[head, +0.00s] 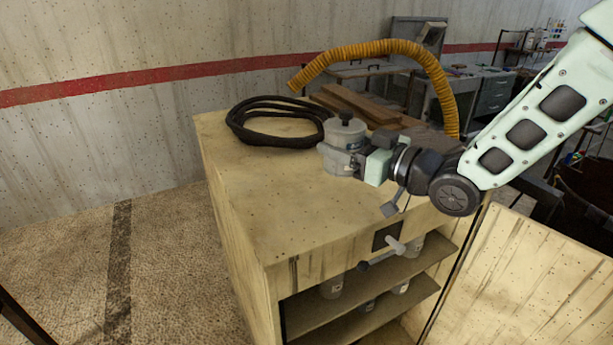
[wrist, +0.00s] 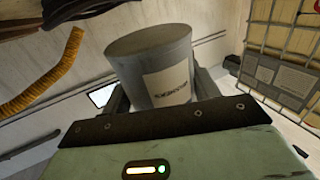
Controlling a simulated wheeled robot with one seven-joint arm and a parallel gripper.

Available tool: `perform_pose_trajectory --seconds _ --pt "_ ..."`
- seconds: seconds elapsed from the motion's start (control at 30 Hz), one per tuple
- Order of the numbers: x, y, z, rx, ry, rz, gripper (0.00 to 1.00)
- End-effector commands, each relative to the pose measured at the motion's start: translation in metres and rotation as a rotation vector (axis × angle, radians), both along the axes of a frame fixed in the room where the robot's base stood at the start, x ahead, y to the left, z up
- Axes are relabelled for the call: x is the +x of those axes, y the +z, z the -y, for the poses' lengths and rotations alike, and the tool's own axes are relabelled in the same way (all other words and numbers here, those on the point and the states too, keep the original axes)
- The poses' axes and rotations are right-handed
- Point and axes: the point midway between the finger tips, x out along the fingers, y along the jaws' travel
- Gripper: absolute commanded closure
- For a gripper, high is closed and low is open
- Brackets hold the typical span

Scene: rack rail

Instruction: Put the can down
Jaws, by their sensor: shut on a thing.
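The can looks roughly upright in the head view. Its base is at or just above the cabinet top; I cannot tell whether it touches. Part of the can is hidden behind the gripper.
A coiled black hose (head: 270,125) lies left of the can. Brown boards (head: 355,103) and a yellow corrugated hose (head: 385,47) are behind it. The cabinet top is bare towards the front left. Shelves (head: 330,315) below hold several containers, beside an open door (head: 530,285).

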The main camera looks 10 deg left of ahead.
Motion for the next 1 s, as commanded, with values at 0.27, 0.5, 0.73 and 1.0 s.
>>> perform_pose_trajectory --seconds 0.27,0.5,0.73,1.0 --pt "0.0 -0.035 -0.001 0.001 0.002 -0.008 0.68" --pt "0.0 -0.059 -0.001 0.001 0.001 -0.001 0.68" --pt "0.0 -0.082 -0.001 0.001 0.002 -0.004 0.68" --pt "0.0 -0.098 -0.001 0.002 0.001 0.001 0.68"
